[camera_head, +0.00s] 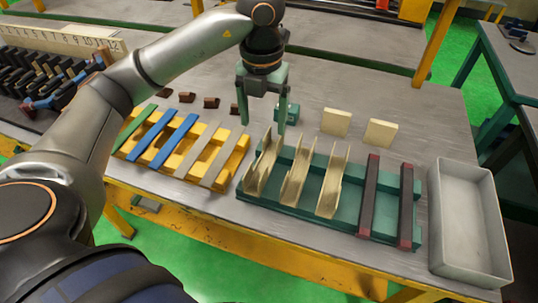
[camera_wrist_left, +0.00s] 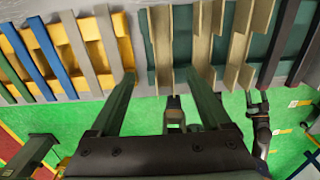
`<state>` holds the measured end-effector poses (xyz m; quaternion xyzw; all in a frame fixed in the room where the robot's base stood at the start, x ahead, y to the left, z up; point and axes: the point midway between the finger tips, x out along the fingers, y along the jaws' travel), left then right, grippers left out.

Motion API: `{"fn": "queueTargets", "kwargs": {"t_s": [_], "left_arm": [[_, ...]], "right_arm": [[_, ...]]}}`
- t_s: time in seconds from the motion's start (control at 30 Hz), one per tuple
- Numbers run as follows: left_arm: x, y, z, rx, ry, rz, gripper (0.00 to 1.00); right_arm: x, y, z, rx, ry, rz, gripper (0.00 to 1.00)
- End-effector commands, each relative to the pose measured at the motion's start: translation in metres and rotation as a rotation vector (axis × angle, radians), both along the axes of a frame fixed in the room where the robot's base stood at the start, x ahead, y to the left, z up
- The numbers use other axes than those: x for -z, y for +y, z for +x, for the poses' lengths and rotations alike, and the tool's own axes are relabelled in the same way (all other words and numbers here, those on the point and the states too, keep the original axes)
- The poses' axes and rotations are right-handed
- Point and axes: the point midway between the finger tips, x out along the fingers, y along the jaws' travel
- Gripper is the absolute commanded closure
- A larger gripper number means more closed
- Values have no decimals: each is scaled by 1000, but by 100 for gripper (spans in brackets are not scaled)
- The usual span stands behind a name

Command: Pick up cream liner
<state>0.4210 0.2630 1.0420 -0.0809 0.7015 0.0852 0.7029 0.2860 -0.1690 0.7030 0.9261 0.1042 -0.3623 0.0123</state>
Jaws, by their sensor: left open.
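Three cream liners stand side by side in the green rack: a left one (camera_head: 262,170), a middle one (camera_head: 297,176) and a right one (camera_head: 333,182). They are long, thin folded channels. My left gripper (camera_head: 262,118) is open and empty, with its fingers pointing down above the table, near the far end of the left liner. In the left wrist view, the left liner (camera_wrist_left: 160,45) shows just beyond the gap between the open fingers (camera_wrist_left: 161,76). The middle liner (camera_wrist_left: 203,40) and right liner (camera_wrist_left: 243,45) lie to its right.
The green rack (camera_head: 345,218) also holds two dark red-edged bars (camera_head: 369,195). A yellow rack (camera_head: 185,160) with blue, green and grey strips stands left. Two cream blocks (camera_head: 336,121) lie behind the liners. A grey bin (camera_head: 466,268) stands right.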

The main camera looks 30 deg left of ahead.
Motion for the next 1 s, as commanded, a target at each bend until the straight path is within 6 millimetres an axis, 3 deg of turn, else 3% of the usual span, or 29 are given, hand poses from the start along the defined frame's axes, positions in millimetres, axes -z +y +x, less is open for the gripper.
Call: {"fn": "queueTargets", "kwargs": {"t_s": [0.03, 0.3, 0.47, 0.8, 1.0], "left_arm": [[13, -1, -1, 3, 7, -3, 19], [53, -1, -2, 3, 4, -3, 19], [63, -2, -2, 6, 3, -5, 19], [107, -7, -9, 6, 5, -5, 19], [112, -7, -8, 7, 1, -6, 19]], "right_arm": [[5, 0, -1, 1, 2, 0, 29], [5, 0, -2, 0, 5, 0, 29], [4, 0, -2, 0, 5, 0, 29], [-2, 0, -1, 0, 3, 1, 29], [-2, 0, 0, 0, 2, 1, 29]]}}
